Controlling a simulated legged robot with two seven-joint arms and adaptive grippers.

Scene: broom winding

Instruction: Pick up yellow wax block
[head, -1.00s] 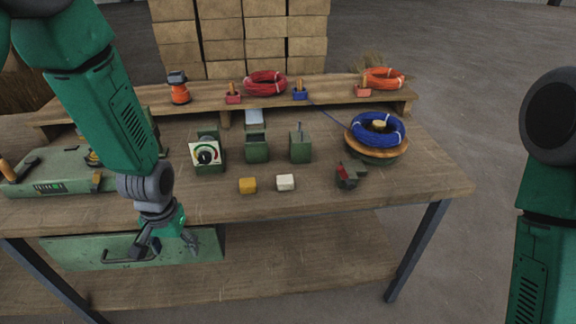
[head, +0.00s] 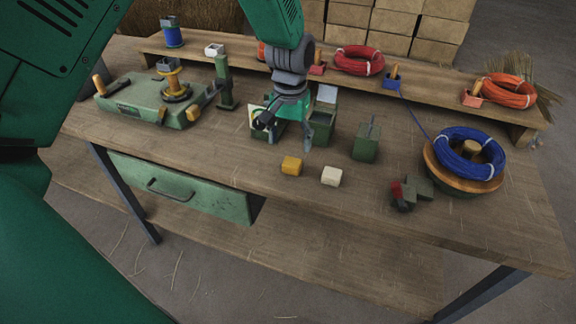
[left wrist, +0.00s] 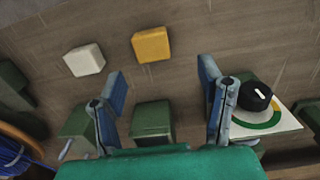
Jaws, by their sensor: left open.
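The yellow wax block (head: 291,166) lies on the workbench near its front edge, left of a white block (head: 331,176). In the left wrist view the yellow wax block (left wrist: 151,45) lies beyond the fingertips, between their lines, with the white block (left wrist: 84,60) to its left. My left gripper (head: 286,138) is open and empty, above the bench just behind the yellow wax block and in front of the green boxes. It also shows in the left wrist view (left wrist: 162,84), with its two blue fingers spread apart. My right gripper is not in view.
Green boxes (head: 365,142) stand behind the blocks. A blue coil (head: 468,153) sits on a round wooden stand at right, and a green machine (head: 150,104) at left.

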